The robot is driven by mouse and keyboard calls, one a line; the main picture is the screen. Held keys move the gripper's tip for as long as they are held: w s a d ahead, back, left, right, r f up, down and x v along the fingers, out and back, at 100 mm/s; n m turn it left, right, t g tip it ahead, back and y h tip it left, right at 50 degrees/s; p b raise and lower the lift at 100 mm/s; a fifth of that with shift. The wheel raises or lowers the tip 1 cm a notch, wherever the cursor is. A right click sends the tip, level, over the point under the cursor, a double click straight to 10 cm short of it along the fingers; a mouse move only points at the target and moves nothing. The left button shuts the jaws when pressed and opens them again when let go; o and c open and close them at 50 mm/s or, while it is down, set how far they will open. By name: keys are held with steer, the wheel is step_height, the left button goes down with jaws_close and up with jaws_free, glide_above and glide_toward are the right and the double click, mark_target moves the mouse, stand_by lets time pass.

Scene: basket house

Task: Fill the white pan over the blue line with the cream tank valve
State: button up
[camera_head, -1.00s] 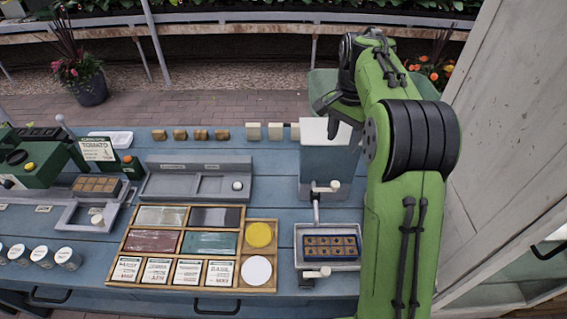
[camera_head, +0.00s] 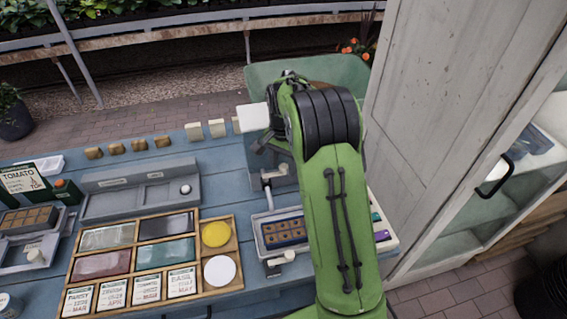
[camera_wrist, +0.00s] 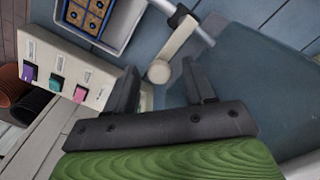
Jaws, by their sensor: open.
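The white pan (camera_head: 256,236) stands on the blue bench and holds a dark block of brown cells; its rim also shows in the wrist view (camera_wrist: 126,38). I cannot make out a blue line in it. My gripper (camera_wrist: 160,84) is open and empty, apparently not touching the valve.
A second cream valve (camera_head: 286,257) is at the pan's front edge. A wooden seed tray (camera_head: 172,241) and a grey trough (camera_head: 135,193) lie to the left. A pale holder with coloured tags (camera_wrist: 83,72) stands beside the pan. A cabinet (camera_head: 490,170) closes off the right.

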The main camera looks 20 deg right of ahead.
mark_target(282, 172)
steer(key=shift+c, duration=0.5)
jaws_close()
steer(key=shift+s+a+m+p, duration=0.1)
steer(key=shift+s+a+m, duration=0.3)
steer(key=shift+m, duration=0.9)
steer(key=shift+s+a+m+p, duration=0.15)
steer(key=shift+s+m, duration=0.45)
steer(key=shift+m, duration=0.7)
steer(key=shift+s+a+m+p, duration=0.1)
steer(key=shift+s+a+m, duration=0.35)
steer(key=shift+m, duration=0.85)
steer(key=shift+o, duration=0.5)
jaws_free()
